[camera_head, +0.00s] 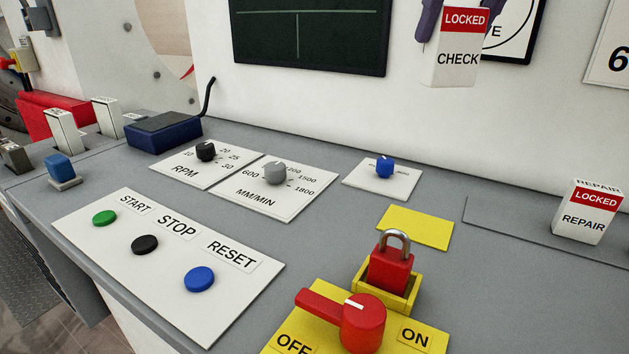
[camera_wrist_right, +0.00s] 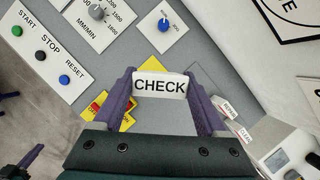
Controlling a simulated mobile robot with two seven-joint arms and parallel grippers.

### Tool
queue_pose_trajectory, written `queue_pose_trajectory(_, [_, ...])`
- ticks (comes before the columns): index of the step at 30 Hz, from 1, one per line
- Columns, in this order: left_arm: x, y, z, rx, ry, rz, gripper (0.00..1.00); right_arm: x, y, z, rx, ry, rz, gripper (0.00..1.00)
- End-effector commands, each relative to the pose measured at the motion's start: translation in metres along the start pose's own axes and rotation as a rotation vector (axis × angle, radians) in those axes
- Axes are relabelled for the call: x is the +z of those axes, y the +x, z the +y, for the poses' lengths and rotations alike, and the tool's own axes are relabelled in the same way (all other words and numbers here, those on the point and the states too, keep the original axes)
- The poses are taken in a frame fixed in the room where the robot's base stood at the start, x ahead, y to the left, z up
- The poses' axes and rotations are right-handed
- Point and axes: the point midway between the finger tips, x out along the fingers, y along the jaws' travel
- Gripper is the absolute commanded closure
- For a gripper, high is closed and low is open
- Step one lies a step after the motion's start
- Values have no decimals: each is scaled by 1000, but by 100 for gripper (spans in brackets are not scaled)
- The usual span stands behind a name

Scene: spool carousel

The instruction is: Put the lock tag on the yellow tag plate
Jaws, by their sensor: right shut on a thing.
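The white lock tag with a red LOCKED band and the word CHECK (camera_head: 458,58) is held high in front of the wall. In the right wrist view the tag (camera_wrist_right: 160,86) sits between the purple fingers. My right gripper (camera_head: 460,15) is shut on its upper part. The yellow tag plate (camera_head: 415,227) lies flat and bare on the grey console, below and left of the tag. Purple parts, seemingly my left gripper (camera_wrist_right: 22,160), show only at the left edge of the wrist view.
A red padlock (camera_head: 391,268) stands in a yellow holder just before the plate, behind a red OFF/ON switch (camera_head: 362,322). A blue knob (camera_head: 385,167) is behind left. A REPAIR tag (camera_head: 588,212) stands on a grey plate at right.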

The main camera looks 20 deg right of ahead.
Motion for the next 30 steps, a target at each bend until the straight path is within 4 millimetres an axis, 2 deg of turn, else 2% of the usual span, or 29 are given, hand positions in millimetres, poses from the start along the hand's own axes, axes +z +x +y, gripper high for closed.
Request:
queue_pose_trajectory(1, [2, 6, 1, 1, -2, 1, 100, -4, 3, -1, 4, -10, 1, 80])
queue_pose_trajectory(5, [1, 6, 1, 3, -4, 1, 100, -14, 17, -2, 8, -24, 7, 80])
queue_pose_trajectory(15, [0, 2, 0, -1, -2, 3, 100, -52, 105, -1, 10, -21, 9, 80])
queue_pose_trajectory(18, [0, 1, -1, -3, 1, 2, 100, -59, 125, -1, 10, -20, 7, 80])
queue_pose_trajectory(25, [0, 1, -3, -7, 6, 2, 100, -67, 147, -1, 10, -20, 4, 80])
queue_pose_trajectory(30, [0, 0, -3, -8, 6, 3, 100, -78, 172, -1, 10, -20, 6, 80])
